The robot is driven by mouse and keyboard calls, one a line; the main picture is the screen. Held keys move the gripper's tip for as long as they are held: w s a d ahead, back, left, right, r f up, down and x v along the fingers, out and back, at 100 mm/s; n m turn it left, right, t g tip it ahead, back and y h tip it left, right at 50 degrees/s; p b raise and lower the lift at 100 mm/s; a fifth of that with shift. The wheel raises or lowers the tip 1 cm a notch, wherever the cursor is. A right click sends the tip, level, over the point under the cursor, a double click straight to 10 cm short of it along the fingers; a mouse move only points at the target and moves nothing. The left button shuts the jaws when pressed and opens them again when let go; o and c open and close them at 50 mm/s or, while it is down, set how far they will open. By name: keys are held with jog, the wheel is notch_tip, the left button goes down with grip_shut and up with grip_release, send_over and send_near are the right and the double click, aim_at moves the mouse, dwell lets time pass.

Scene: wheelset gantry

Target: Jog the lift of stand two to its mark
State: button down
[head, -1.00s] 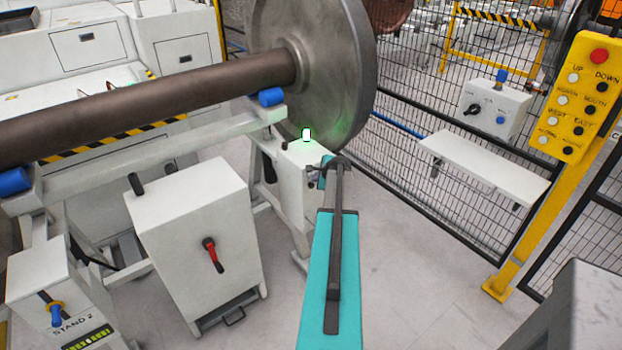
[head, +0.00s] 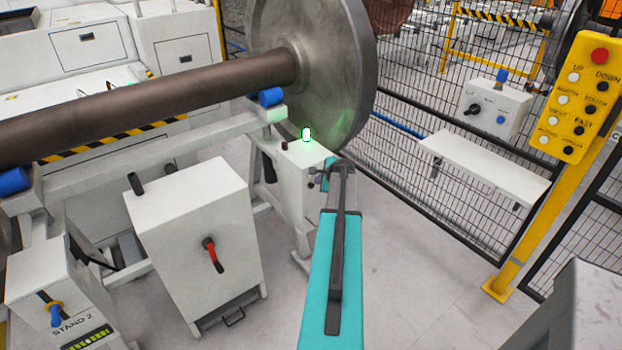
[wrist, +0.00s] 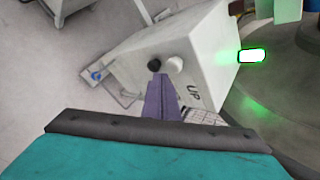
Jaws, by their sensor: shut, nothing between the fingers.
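A white control box (head: 300,175) with a lit green lamp (head: 306,134) stands at the right end of the stand frame, beside the large wheel. In the wrist view the box (wrist: 205,48) shows a black button (wrist: 154,66) and a white button (wrist: 176,65), with "UP" lettered near the white one. My gripper (wrist: 158,80) is shut and empty, its tips right by the black button; I cannot tell if they touch. In the head view my gripper (head: 325,180) is at the box's right side, partly hidden. The "STAND 2" box (head: 60,290) with a lit bar gauge (head: 88,338) is at lower left.
A wheelset axle (head: 150,105) and wheel (head: 315,70) lie above blue rollers (head: 270,97). A white cabinet with a red handle (head: 212,254) stands left of my arm. A yellow pendant (head: 582,95) and mesh fence are at right.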

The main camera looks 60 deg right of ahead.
jog(key=s, duration=0.1)
jog(key=s+a, duration=0.1)
jog(key=s, duration=0.2)
jog(key=shift+s+a+b, duration=0.3)
jog(key=shift+s+b, duration=0.05)
jog(key=shift+b, duration=0.05)
dwell(1.6)
